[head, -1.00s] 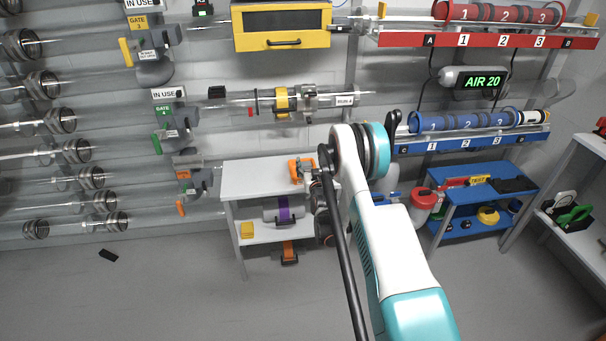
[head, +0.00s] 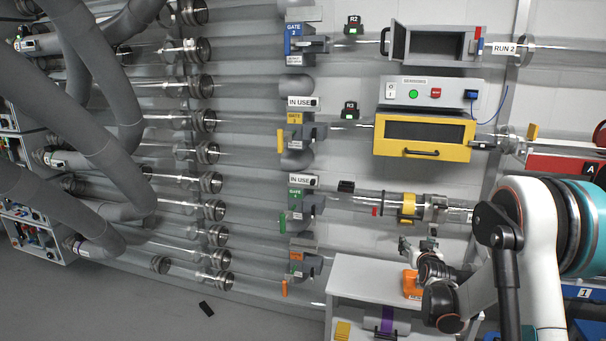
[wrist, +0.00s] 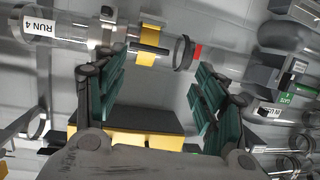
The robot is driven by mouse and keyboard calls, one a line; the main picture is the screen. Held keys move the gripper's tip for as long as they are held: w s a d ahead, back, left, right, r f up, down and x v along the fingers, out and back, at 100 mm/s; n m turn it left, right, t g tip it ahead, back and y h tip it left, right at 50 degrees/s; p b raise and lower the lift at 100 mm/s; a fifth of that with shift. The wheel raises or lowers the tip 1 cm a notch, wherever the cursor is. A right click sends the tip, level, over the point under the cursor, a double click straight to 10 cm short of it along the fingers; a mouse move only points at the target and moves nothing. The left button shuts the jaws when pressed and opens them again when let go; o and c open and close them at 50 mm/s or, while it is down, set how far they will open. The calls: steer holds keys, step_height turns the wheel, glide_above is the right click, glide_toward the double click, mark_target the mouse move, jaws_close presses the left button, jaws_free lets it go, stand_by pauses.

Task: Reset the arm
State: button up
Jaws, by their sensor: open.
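My gripper (head: 418,246) is near the middle right of the head view, in front of the wall tubes and above the white cart (head: 362,274). In the wrist view its two green-padded fingers (wrist: 160,82) stand wide apart with nothing between them. The clear RUN 4 tube (wrist: 72,28) with a yellow band (wrist: 150,42) lies beyond the fingertips. The yellow box (wrist: 100,138) with a dark window shows behind the fingers in the wrist view. My arm's white and teal links cover the right part of the head view.
An orange part (head: 411,284) is on the cart top, close below my gripper in the picture. The yellow box (head: 424,152) is on the wall above the tube. Grey hoses (head: 90,90) hang at the left. The floor at lower left is clear except for a small black object (head: 206,309).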

steer(key=s+a+r+n+g+y, duration=0.1)
steer(key=s+a+r+g, duration=0.1)
steer(key=s+a+r, duration=0.6)
steer(key=s+a+r+g+y, duration=0.1)
steer(key=s+a+r, duration=0.2)
steer(key=s+r, duration=0.6)
steer(key=s+a+f+g, duration=0.1)
steer(key=s+a+f, duration=0.1)
steer(key=s, duration=0.8)
steer(key=s+a+f+g, duration=0.1)
steer(key=s+a+g, duration=0.1)
steer(key=s, duration=0.9)
steer(key=s+a+f+n+g, duration=0.1)
steer(key=s+a+f, duration=0.1)
steer(key=s, duration=0.9)
steer(key=shift+a+f+g+y, duration=0.25)
steer(key=shift+f+g+y, duration=0.05)
steer(key=shift+g, duration=0.1)
